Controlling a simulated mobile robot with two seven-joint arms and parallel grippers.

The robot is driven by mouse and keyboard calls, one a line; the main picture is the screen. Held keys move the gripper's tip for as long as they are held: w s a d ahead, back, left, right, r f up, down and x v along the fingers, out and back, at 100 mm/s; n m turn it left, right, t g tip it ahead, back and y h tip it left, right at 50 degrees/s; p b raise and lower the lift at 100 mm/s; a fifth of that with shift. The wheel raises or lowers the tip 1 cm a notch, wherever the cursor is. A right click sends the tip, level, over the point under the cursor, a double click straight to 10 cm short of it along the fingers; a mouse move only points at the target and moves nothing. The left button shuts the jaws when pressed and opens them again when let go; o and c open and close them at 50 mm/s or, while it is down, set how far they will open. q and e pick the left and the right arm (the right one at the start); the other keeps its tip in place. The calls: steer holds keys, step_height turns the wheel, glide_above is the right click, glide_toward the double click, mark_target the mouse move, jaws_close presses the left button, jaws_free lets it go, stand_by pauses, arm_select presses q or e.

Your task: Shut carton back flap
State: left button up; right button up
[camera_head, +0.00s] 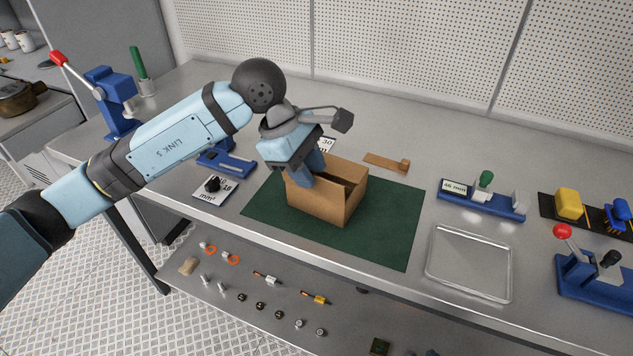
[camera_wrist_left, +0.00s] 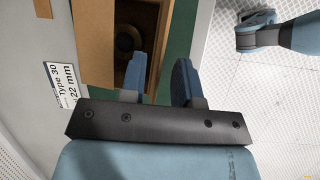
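The open-topped brown carton (camera_head: 335,205) stands upright on a green mat (camera_head: 393,240). My left gripper (camera_head: 312,168) is over its left end with the fingers pointing down. A dark round thing (camera_wrist_left: 126,40) shows inside. The left end of the carton is partly hidden by my gripper.
Behind the carton lies a wooden piece (camera_head: 388,163). A printed card (camera_wrist_left: 62,84) lies behind the carton. A blue fixture (camera_head: 482,200) and a metal tray (camera_head: 470,262) are to the right. A blue holder (camera_head: 228,160) is to the left. Bare table surrounds the mat.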

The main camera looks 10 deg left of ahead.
mark_target(325, 195)
arm_select(q)
steer(key=shift+x, duration=1.75)
jaws_close()
steer(key=shift+g, duration=0.3)
steer(key=shift+w+d+r+g+y, duration=0.15)
steer(key=shift+w+g+y, duration=0.25)
steer(key=shift+g, duration=0.3)
steer(key=shift+w+d+f+n+g+y, duration=0.15)
steer(key=shift+n+g+y, duration=0.1)
steer(key=shift+g, duration=0.45)
steer(key=shift+w+d+n+g+y, duration=0.1)
steer(key=shift+w+n+g+y, duration=0.15)
steer(key=shift+g, duration=0.45)
steer(key=shift+w+d+f+n+g+y, duration=0.1)
steer(key=shift+n+g+y, duration=0.15)
steer(key=shift+g, duration=0.45)
